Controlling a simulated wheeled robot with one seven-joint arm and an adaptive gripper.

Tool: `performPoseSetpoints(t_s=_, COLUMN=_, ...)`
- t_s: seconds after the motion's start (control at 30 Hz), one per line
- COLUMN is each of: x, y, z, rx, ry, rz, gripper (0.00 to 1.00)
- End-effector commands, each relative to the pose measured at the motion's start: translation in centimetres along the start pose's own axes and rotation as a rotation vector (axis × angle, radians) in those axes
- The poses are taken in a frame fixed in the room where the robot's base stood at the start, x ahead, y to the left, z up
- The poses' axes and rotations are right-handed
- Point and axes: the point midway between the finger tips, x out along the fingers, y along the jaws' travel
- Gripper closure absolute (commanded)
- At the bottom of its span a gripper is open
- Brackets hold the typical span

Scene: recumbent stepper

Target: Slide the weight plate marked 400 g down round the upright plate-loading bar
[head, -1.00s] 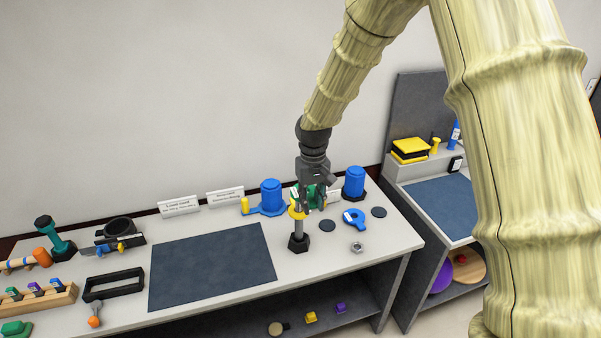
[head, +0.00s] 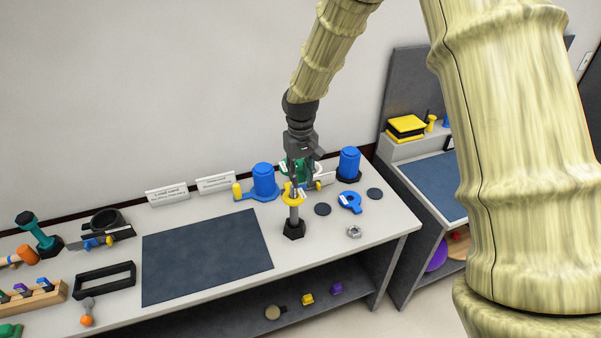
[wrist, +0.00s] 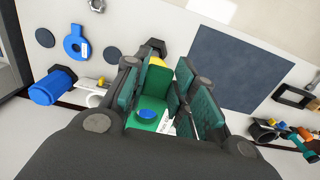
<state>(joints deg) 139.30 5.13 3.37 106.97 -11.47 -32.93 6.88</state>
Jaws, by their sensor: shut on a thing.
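A yellow ring-shaped weight plate (head: 291,199) is at the upper part of the upright plate-loading bar (head: 294,214). The bar stands in a dark hexagonal base (head: 294,229). The plate seems to be around the bar, but the fingers hide its hole and any mark. My gripper (head: 298,187) comes down from above and is shut on the plate. In the wrist view a yellow part of the plate (wrist: 158,77) shows beyond the teal finger pads. A green item with a blue knob (wrist: 150,115) shows between the fingers; I cannot tell its support.
A blue plate with a tab (head: 350,202), dark discs (head: 374,194) and a metal nut (head: 354,232) lie right of the bar. Blue cylinders (head: 264,180) (head: 348,164) stand behind. A dark mat (head: 205,255) leaves clear room at left.

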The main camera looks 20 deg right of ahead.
Motion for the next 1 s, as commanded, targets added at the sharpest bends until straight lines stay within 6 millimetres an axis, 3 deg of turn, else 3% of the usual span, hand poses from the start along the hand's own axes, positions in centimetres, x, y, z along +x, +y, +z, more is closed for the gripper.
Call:
performPoseSetpoints(t_s=0.7, x=5.2, y=0.0, z=0.0, rx=0.001, ry=0.001, rz=0.000, gripper=1.00)
performPoseSetpoints(t_s=1.0, x=6.0, y=0.0, z=-0.1, rx=0.001, ry=0.001, rz=0.000, gripper=1.00)
